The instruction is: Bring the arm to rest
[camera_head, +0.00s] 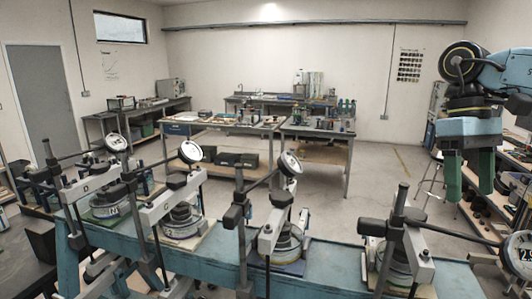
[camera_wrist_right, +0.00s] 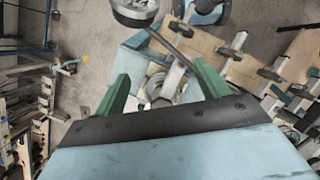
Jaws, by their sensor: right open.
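My right gripper (camera_head: 469,190) hangs at the upper right in the head view, its two green fingers pointing down and apart. It is empty and clear of the lever frames. In the right wrist view its green fingers (camera_wrist_right: 160,76) are spread with nothing between them. Several lever frames stand in a row on a blue bench (camera_head: 335,286). The rightmost lever frame (camera_head: 396,250) is nearest my gripper, with a dial (camera_head: 518,254) at its right end. A middle lever frame (camera_head: 275,232) has its dial raised. My left gripper is not in view.
Two work tables (camera_head: 323,152) with small items stand behind the bench. Shelving (camera_head: 483,207) lies behind and below my right gripper, and a stool (camera_head: 431,182) stands left of it. The floor (camera_head: 350,210) between bench and tables is open.

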